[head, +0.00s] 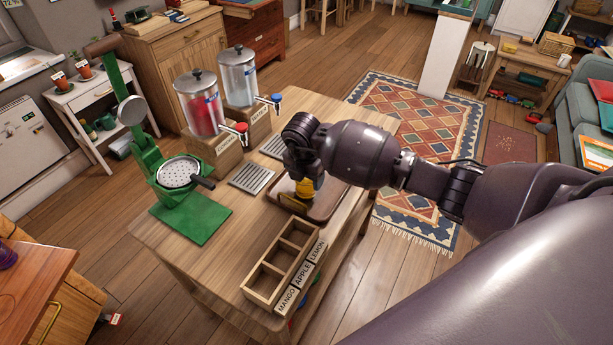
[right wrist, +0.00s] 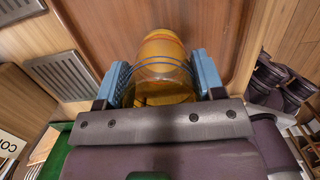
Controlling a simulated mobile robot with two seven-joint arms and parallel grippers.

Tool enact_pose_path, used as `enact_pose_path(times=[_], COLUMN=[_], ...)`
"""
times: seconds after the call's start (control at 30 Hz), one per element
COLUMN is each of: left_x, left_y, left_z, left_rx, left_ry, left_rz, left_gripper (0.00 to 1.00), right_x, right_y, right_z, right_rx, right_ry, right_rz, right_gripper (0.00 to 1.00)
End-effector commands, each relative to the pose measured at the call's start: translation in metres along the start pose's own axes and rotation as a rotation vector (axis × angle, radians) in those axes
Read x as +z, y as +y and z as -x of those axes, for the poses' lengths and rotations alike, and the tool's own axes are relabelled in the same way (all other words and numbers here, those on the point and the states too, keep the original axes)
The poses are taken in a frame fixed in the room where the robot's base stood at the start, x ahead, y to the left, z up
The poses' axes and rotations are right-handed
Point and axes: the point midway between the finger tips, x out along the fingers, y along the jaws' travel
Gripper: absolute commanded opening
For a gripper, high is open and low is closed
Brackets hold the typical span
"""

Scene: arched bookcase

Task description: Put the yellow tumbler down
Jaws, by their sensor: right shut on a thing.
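The yellow tumbler (head: 305,188) is under my right gripper (head: 303,178), over the brown wooden tray (head: 325,206) on the table. In the right wrist view the tumbler (right wrist: 162,52) sits between the two blue pads of my right gripper (right wrist: 160,82), which is shut on it. A clear round rim shows at its near end. The tray's reddish wood (right wrist: 215,25) lies behind it. I cannot tell whether the tumbler's base touches the tray. The gripper and wrist hide part of the tumbler in the head view. My left gripper is not in view.
A wooden box with MANGO, APPLE and LEMON labels (head: 297,276) stands near the tray. A green press (head: 180,180), two drink dispensers (head: 200,105) and metal drip grates (head: 252,179) are to the left. Bare table top shows between the press and the box.

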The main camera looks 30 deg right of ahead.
Motion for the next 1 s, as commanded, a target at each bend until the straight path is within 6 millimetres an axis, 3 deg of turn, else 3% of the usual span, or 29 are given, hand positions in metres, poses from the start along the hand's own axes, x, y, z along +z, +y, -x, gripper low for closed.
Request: enact_pose_path(times=[0.17,0.2,0.37,0.73,1.0], left_x=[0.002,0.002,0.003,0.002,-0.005], left_y=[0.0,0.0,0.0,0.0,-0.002], left_z=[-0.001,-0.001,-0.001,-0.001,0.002], left_rx=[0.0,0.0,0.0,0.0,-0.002], left_ry=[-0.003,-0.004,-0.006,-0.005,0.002], left_rz=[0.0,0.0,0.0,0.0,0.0], left_gripper=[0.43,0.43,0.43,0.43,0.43], right_x=[0.0,0.0,0.0,0.001,0.002], right_y=[0.0,0.0,0.0,0.0,0.001], right_z=[-0.002,-0.003,-0.002,0.004,0.049], right_rx=[0.0,0.0,0.0,0.002,0.005], right_ry=[0.0,0.0,0.0,-0.001,-0.003], right_rz=[0.0,0.0,0.0,0.0,0.001], right_gripper=[0.29,0.64,0.88,0.88,0.88])
